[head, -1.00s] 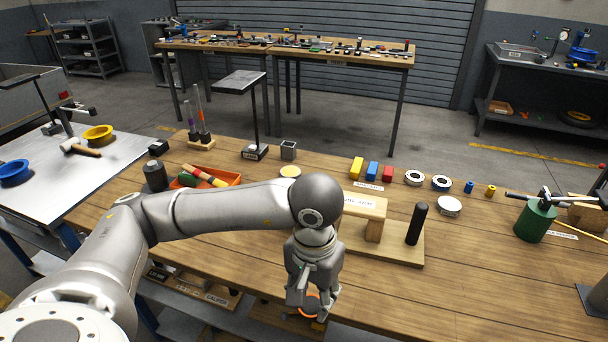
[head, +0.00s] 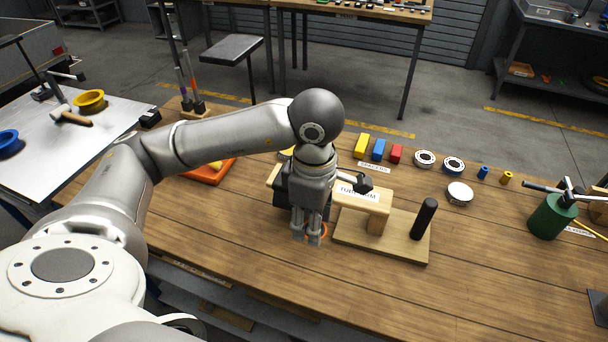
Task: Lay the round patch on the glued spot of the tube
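My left gripper (head: 308,238) points down in the middle of the head view, at the front left of the wooden tube form. Its fingers are close together with an orange-rimmed round piece (head: 322,231) at their tips; this looks like the round patch, mostly covered by the fingers. The wooden tube form (head: 379,207) lies horizontal on a flat base (head: 400,243), with a white label on it. My gripper and wrist cover its left part. I cannot make out the tube or the glued spot. My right gripper is not in view.
A black upright post (head: 424,218) stands on the base's right end. Yellow (head: 361,146), blue (head: 378,150) and red (head: 396,154) blocks, round tins (head: 460,194) and a green can (head: 552,217) stand behind and right. An orange tray (head: 210,172) lies behind my arm. The front table is clear.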

